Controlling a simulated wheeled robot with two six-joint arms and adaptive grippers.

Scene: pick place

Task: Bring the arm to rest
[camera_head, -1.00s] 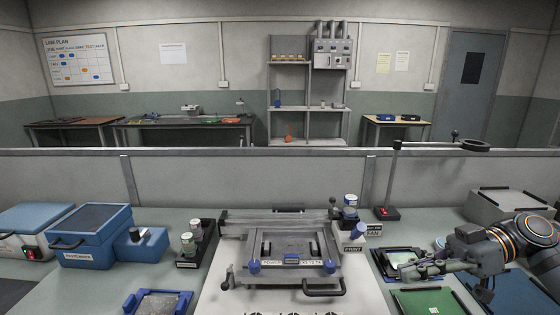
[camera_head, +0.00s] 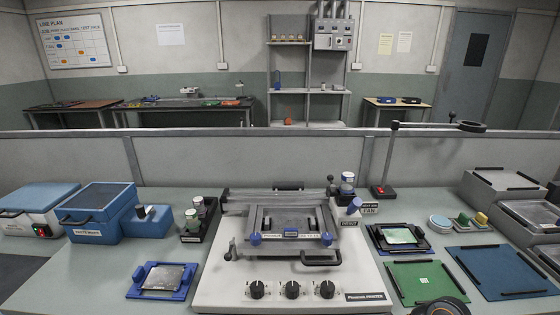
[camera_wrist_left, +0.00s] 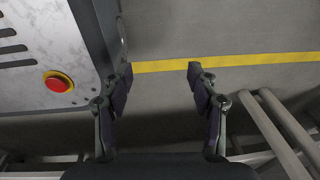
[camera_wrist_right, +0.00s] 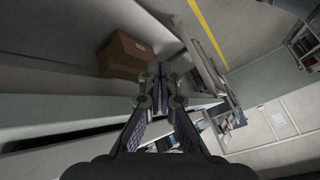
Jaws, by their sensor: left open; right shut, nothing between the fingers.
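My left gripper (camera_wrist_left: 160,78) shows in the left wrist view with its fingers wide apart and nothing between them. It hangs over the grey floor, beside a metal panel with a red button. My right gripper (camera_wrist_right: 158,75) shows in the right wrist view with its fingertips together and nothing held. It points past the side of a bench toward the floor and a cardboard box. In the head view neither gripper shows. Only a round dark part of my own right arm shows at the bottom edge, right of centre.
The bench holds a printer (camera_head: 292,270) in the middle and a blue box (camera_head: 97,213) at left. A green mat (camera_head: 422,282) and a blue mat (camera_head: 505,272) lie at right, with a dark tray (camera_head: 399,239) behind. A cardboard box (camera_wrist_right: 125,55) stands on the floor.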

